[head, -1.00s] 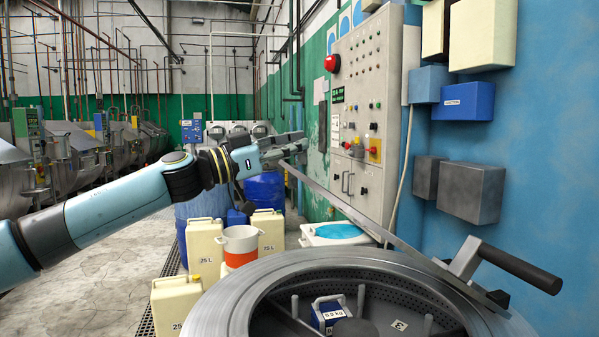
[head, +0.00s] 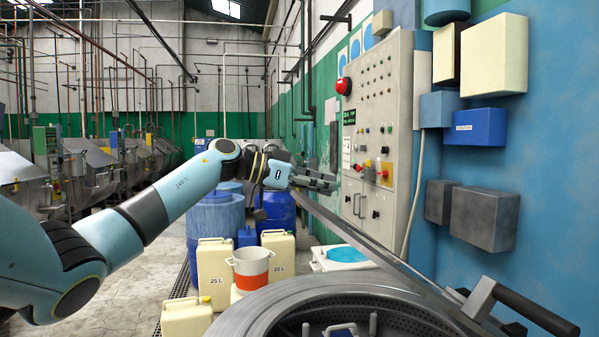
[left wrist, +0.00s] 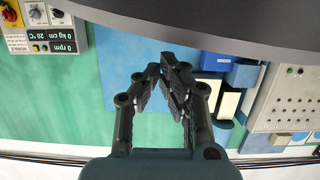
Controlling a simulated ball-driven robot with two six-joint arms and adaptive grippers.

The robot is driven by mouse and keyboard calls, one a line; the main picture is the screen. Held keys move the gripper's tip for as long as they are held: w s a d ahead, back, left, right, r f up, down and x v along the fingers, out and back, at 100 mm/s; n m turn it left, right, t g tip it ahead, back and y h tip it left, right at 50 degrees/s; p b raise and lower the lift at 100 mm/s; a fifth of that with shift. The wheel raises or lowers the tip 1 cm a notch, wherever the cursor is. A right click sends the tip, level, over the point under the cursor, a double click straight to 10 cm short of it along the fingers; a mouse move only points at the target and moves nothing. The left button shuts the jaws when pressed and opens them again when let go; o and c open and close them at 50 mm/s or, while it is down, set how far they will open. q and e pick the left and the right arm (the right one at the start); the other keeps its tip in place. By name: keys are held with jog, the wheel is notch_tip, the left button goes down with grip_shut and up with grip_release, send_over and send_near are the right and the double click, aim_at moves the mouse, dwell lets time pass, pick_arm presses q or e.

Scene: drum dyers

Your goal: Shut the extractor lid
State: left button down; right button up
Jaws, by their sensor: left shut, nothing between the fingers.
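The extractor lid (head: 372,247) stands raised and is seen nearly edge-on in the head view, a grey slanting band. It rises up and left from the hinge side of the round extractor (head: 247,318), whose drum mouth is uncovered. A dark bar handle (head: 536,312) sits at its lower right end. My left gripper (head: 330,184) is shut and empty, close to the lid's upper end. In the left wrist view my closed fingers (left wrist: 170,82) lie just below the lid's curved grey edge (left wrist: 215,22); I cannot tell if they touch. My right gripper is not in view.
A control panel (head: 377,130) and grey boxes (head: 484,219) stand on the wall at right. Cream canisters (head: 215,265), an orange-and-white bucket (head: 250,268) and blue drums (head: 281,208) stand behind the extractor. Open floor (head: 145,270) lies at left.

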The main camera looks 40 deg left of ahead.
pick_arm(q)
jog(key=f, duration=0.1)
jog(key=s+a+f, duration=0.1)
jog(key=s+f, duration=0.1)
jog(key=shift+a+f, duration=0.1)
jog(key=shift+a, duration=0.25)
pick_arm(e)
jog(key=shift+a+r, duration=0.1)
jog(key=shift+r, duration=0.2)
